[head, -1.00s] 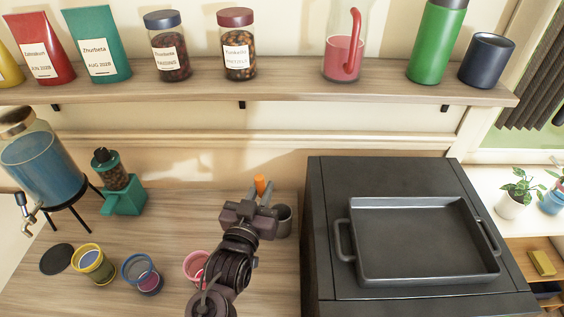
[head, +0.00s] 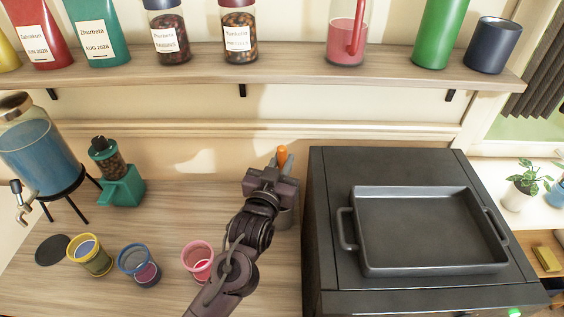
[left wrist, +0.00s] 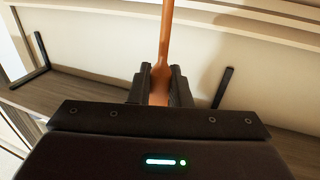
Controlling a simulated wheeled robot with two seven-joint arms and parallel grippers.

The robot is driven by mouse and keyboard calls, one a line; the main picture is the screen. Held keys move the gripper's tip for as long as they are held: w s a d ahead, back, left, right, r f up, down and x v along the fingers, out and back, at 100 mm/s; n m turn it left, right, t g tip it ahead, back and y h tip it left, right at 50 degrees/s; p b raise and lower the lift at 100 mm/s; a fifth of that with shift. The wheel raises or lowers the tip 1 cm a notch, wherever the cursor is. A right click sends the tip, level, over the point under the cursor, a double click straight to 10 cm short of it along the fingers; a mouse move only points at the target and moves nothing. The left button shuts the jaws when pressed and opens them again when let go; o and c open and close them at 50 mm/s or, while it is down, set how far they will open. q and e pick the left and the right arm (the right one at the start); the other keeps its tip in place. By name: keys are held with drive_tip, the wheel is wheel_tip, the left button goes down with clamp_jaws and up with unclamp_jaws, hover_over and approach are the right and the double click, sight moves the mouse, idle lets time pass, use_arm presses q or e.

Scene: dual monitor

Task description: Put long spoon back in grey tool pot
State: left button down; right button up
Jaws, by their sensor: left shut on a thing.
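My left gripper (head: 283,164) is shut on the long spoon, whose orange end (head: 282,154) shows between the fingers in the head view. In the left wrist view the spoon's thin orange-brown shaft (left wrist: 166,35) runs up out of the frame from between the fingers (left wrist: 161,78). The grey tool pot (head: 287,219) stands on the counter beside the black oven. My gripper and wrist cover most of it. I cannot tell whether the spoon's hidden part is over or inside the pot. My right gripper is not in view.
The black oven (head: 325,250) with a grey tray (head: 357,230) stands close on the right. A pink cup (head: 198,253), a blue cup (head: 133,258) and a yellow cup (head: 82,246) stand left of my arm. A loaded shelf (head: 290,82) runs above.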

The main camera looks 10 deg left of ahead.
use_arm(q)
drive_tip(key=shift+f+b, duration=1.15)
drive_tip(key=shift+f, duration=1.05)
drive_tip(key=shift+f+b, duration=1.25)
drive_tip(key=shift+f, duration=0.95)
drive_tip(key=c, duration=1.3)
unclamp_jaws()
drive_tip(key=s, duration=0.2)
drive_tip(key=s+b, duration=0.1)
drive_tip(key=s, duration=0.4)
drive_tip(key=shift+s+a, duration=0.35)
drive_tip(key=shift+s, duration=0.05)
